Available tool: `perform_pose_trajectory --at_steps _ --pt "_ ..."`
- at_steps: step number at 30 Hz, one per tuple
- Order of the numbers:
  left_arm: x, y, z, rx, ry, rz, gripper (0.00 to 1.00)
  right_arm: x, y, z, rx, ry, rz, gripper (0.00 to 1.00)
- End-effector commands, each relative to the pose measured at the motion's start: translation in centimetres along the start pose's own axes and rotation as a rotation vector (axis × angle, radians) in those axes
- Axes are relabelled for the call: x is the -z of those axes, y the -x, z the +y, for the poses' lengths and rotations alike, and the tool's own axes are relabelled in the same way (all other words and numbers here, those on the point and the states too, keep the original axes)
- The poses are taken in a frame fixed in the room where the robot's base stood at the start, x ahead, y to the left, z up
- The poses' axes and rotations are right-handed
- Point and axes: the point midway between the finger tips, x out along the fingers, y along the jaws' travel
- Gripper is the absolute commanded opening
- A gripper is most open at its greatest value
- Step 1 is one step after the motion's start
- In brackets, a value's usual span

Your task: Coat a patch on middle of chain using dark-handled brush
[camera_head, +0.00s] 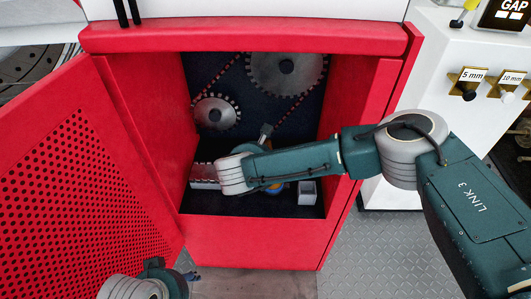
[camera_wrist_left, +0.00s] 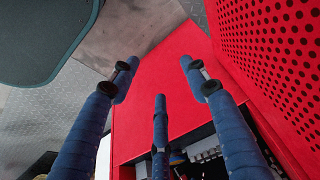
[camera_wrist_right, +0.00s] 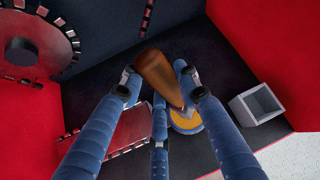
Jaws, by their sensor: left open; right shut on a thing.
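The chain (camera_head: 217,77) is dark red with small pale marks and runs between a large toothed wheel (camera_head: 286,66) and a smaller one (camera_head: 215,113) inside the red cabinet. A piece of it shows in the right wrist view (camera_wrist_right: 148,14). My right gripper (camera_wrist_right: 156,80) is shut on a brush with a dark brown handle (camera_wrist_right: 153,70) and grey metal collar. Its bristles cannot be made out. The brush is low in the cabinet, over or beside a round yellow and blue thing (camera_wrist_right: 186,122); I cannot tell whether they touch. My left gripper (camera_wrist_left: 159,75) is open and empty, outside the cabinet.
The perforated red door (camera_head: 85,175) stands open at the left. A small open grey box (camera_wrist_right: 257,103) stands on the cabinet floor. The cabinet's right wall (camera_head: 365,110) is close to my right arm. A white unit (camera_head: 440,80) with 5 mm and 10 mm labels stands at the right.

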Motion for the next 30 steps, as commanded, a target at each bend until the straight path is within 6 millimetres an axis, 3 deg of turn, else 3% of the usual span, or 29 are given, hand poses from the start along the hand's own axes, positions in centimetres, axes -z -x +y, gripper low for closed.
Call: perform_pose_trajectory --at_steps 30 --pt "1.3 -0.3 0.1 -0.002 -0.002 0.049 0.46 0.2 -0.1 0.0 0.000 0.000 0.000 0.05"
